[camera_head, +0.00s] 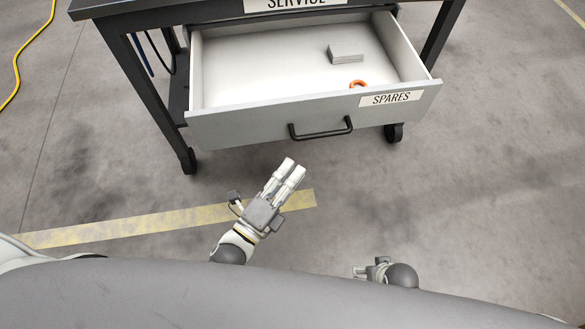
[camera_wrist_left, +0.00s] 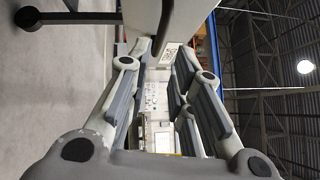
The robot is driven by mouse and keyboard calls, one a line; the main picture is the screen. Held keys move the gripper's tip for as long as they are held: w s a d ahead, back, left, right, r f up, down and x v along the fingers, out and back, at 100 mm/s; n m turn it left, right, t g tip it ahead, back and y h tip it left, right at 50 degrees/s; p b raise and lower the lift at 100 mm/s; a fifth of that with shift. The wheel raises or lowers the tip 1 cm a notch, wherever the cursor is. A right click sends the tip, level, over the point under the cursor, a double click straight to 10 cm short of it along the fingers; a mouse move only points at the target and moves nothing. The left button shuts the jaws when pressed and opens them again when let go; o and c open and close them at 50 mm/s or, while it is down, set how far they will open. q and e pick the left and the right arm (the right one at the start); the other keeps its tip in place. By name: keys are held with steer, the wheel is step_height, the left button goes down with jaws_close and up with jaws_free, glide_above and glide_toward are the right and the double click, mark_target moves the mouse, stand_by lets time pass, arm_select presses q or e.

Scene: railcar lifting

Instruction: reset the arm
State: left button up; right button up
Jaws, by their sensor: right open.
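My left gripper (camera_head: 288,168) hangs above the floor in front of the open drawer, its fingers pointing up and right in the head view, apart from the drawer front. In the left wrist view its two fingers (camera_wrist_left: 166,55) stand apart with nothing held between them. My right gripper (camera_head: 372,269) shows only in small part at the bottom of the head view, beside my body; it is open. Most of the right arm is hidden.
The drawer (camera_head: 240,129), labelled SPARES, is pulled out of the dark service cart (camera_head: 105,12). A grey block (camera_head: 345,54) and an orange ring (camera_head: 358,84) lie inside. Its black handle (camera_head: 321,132) faces me. A yellow floor stripe (camera_head: 130,226) runs below. Floor at right is clear.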

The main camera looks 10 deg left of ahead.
stand_by(0.3)
arm_select(q)
steer(key=s+a+f+n+g+y, duration=0.2)
steer(key=a+f+n+g+y, duration=0.3)
steer(key=f+n, duration=0.45)
steer(key=s+a+f+n+g+y, duration=0.2)
steer(key=a+f+n+g+y, duration=0.15)
steer(key=a+f+n, duration=0.65)
steer(key=s+a+f+n+g+p, duration=0.1)
steer(key=s+f+g+p, duration=0.3)
steer(key=s+p, duration=0.4)
steer(key=s+a+f+n+g+p, duration=0.2)
steer(key=s+f+g+p, duration=0.2)
steer(key=s, duration=1.6)
steer(key=f+p, duration=0.2)
steer(key=p, duration=0.2)
steer(key=shift+p, duration=0.35)
arm_select(e)
steer(key=s+d+f+g, duration=0.1)
steer(key=s+d+f, duration=0.1)
steer(key=s, duration=1.6)
steer(key=shift+d+f, duration=0.15)
steer(key=shift+d, duration=0.45)
